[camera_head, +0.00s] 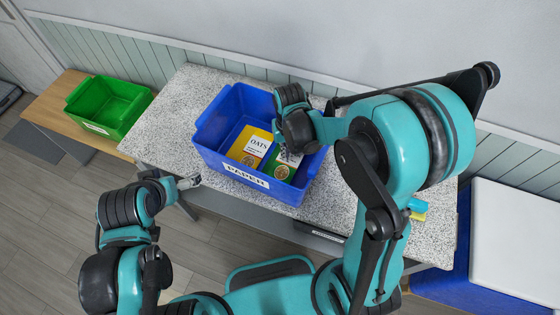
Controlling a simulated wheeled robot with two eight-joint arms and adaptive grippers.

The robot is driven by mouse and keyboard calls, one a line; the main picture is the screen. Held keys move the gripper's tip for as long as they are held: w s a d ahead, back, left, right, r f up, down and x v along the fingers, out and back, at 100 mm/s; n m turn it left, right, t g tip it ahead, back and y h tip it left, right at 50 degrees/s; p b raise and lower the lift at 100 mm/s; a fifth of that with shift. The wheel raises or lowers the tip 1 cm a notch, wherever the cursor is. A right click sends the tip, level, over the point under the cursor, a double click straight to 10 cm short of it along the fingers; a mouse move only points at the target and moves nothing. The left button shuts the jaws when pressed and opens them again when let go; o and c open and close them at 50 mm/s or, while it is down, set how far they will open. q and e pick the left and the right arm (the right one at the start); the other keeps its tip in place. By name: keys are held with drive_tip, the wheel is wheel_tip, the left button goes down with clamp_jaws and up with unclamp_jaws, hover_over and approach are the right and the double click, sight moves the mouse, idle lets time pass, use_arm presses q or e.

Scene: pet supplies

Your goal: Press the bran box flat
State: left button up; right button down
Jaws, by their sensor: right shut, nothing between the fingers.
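A blue bin (207,130) labelled PAPER stands on the speckled table. In it lie a yellow box marked OATS (250,146) and, to its right, a green box with a round food picture (285,173). The green box may be the bran box; its name is hidden or too small to read. My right gripper (290,155) reaches down into the bin, shut and empty, over the far part of the green box. I cannot tell whether it touches the box. My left gripper (189,182) is outside the bin, near the table's front edge; its jaw opening is unclear.
A green bin (118,98) stands on a wooden table at the left. The speckled table (180,105) is bare left of the blue bin. Small yellow and light-blue items (417,210) lie at the right, partly behind my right arm. A white-topped blue container (515,240) is at far right.

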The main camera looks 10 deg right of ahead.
sight(293, 160)
drive_tip(key=shift+s+d+f+b, duration=0.3)
drive_tip(key=shift+f+b, duration=0.15)
drive_tip(key=shift+f, duration=0.1)
drive_tip(key=shift+s+d+f+b, duration=0.15)
drive_tip(key=shift+d+f+b, duration=0.15)
drive_tip(key=shift+f+b, duration=0.2)
drive_tip(key=shift+s+d+f+b, duration=0.3)
drive_tip(key=shift+f+b, duration=0.1)
drive_tip(key=shift+f, duration=0.15)
wheel_tip(293, 160, up, 9)
drive_tip(key=p, duration=0.7)
drive_tip(key=shift+r, duration=0.1)
